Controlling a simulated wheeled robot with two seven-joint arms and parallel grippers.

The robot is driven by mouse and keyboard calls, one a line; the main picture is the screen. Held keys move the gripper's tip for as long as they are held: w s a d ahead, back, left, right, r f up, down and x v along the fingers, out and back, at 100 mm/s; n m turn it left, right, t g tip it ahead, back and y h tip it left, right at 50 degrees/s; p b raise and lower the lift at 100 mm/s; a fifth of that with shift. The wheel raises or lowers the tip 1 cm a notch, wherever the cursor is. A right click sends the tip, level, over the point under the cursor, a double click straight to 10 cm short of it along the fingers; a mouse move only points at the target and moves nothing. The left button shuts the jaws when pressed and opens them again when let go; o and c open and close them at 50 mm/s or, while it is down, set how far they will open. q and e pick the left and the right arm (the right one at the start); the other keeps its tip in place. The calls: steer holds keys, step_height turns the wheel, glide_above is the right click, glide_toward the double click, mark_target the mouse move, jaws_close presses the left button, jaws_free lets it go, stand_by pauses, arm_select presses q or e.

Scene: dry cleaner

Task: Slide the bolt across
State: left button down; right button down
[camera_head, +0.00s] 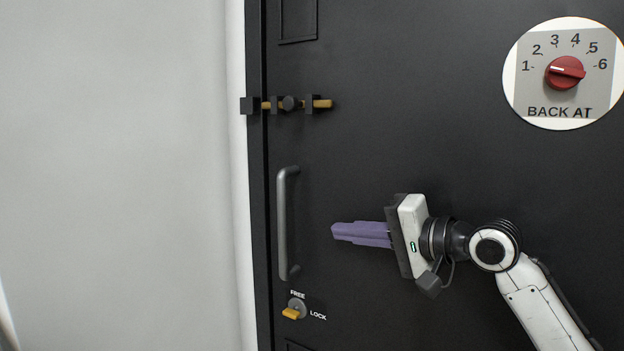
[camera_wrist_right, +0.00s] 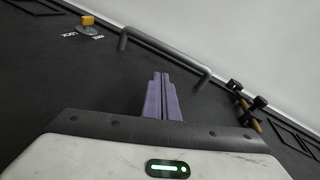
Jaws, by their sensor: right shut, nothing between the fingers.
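The bolt (camera_head: 322,103) is a brass-coloured bar with a dark round knob (camera_head: 290,103), held in dark brackets on the black door near its left edge. A dark keeper block (camera_head: 249,105) sits on the frame to the left of it; the bar's left end reaches to the block, but I cannot tell whether it enters. My right gripper (camera_head: 333,231) has purple fingers, shut and empty, pointing left, below and right of the bolt and apart from it. In the right wrist view the fingers (camera_wrist_right: 161,76) are together and the bolt (camera_wrist_right: 257,125) is at the right. My left gripper is not in view.
A vertical grey handle (camera_head: 283,222) stands out from the door left of my right fingers. Below it is a yellow turn knob (camera_head: 292,313) marked FREE and LOCK. A round BACK AT dial (camera_head: 565,72) is at upper right. A pale wall (camera_head: 120,170) fills the left.

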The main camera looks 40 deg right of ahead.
mark_target(296, 105)
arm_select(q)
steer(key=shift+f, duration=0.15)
arm_select(e)
steer(key=s+r+t+y, duration=0.1)
steer(key=s+r, duration=0.1)
steer(key=r, duration=0.4)
steer(key=s+r+m+t+y, duration=0.1)
steer(key=s+r, duration=0.2)
steer(key=r, duration=0.4)
steer(key=s+r+m+t, duration=0.1)
steer(key=s+r, duration=0.2)
steer(key=r, duration=0.3)
steer(key=shift+d+r+y, duration=0.1)
steer(key=shift+r+y, duration=0.15)
steer(key=shift+y, duration=0.15)
